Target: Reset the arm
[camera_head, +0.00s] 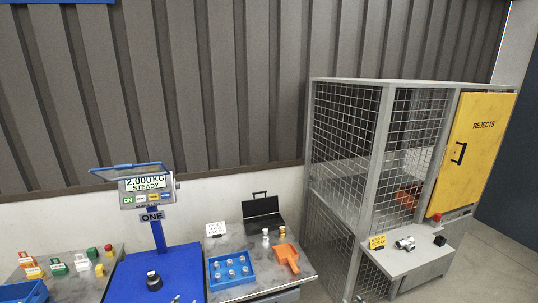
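Only small tips show at the bottom edge, and they look like my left gripper (175,298) and my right gripper (360,298). The left tip is at the front of the blue scale platform. The right tip is near the foot of the mesh cage. The rest of both arms is below the picture. Whether either gripper is open or shut, or holds anything, does not show.
A blue scale (185,262) bears a dark round part (154,281); its display (147,184) reads 2.000 KG STEADY. A blue tray (231,270), orange scoop (287,258) and black case (263,213) sit right. The mesh cage (385,150) has a yellow REJECTS door (482,150).

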